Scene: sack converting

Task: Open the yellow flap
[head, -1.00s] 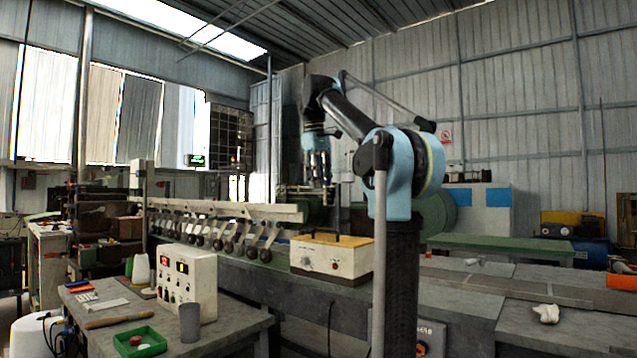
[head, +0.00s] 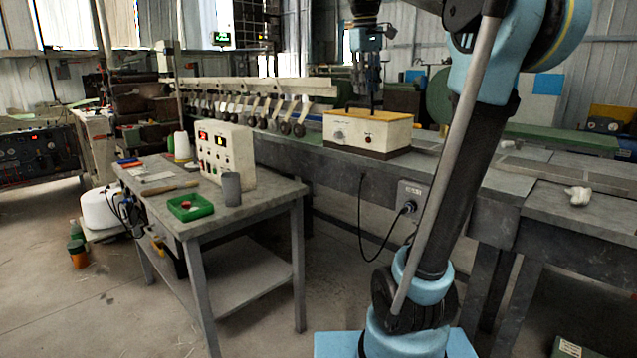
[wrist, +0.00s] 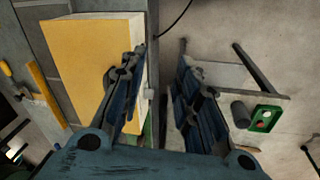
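The yellow flap (head: 345,114) is the flat top of a cream box on the long grey bench, and it lies closed. A thin dark handle-like piece stands at it. In the wrist view the yellow top (wrist: 80,60) fills the left side. My gripper (head: 369,88) hangs down just above the box in the head view. In the wrist view my gripper (wrist: 160,62) has its two fingers well apart with nothing between them. The left finger overlaps the edge of the yellow top; I cannot tell whether it touches.
A small grey table (head: 270,198) stands in front, with a control box (head: 225,152), a grey cup (head: 231,188) and a green tray (head: 190,207). A row of clamps runs along the bench behind. A white crumpled cloth (head: 578,195) lies at right. Floor is open at left.

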